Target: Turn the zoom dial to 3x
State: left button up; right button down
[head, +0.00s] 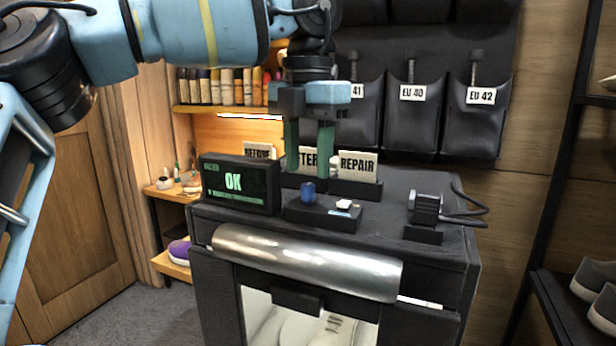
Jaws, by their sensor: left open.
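A small blue knob (308,192), which looks like the zoom dial, stands on a low black control box (322,214) on top of a dark cabinet. Its scale markings are too small to read, so I cannot tell its setting. My left gripper (309,176) points straight down with its two green fingers apart. It is open and empty, with the fingertips just above or behind the knob; the exact gap is hard to tell. A black display (240,184) to the left reads "OK" in green. My right gripper is not in view.
A dark device with a cable (425,209) stands on the cabinet's right. Signs, including "REPAIR" (357,166), stand behind the control box, close to the fingers. A metal roll (305,263) lies along the cabinet's front. The top between box and device is clear.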

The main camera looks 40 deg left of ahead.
aim_at(308, 185)
pick_arm(q)
jog(key=shift+f, duration=1.7)
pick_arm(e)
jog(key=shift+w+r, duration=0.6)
pick_arm(q)
jog(key=shift+c, duration=0.4)
grip_shut()
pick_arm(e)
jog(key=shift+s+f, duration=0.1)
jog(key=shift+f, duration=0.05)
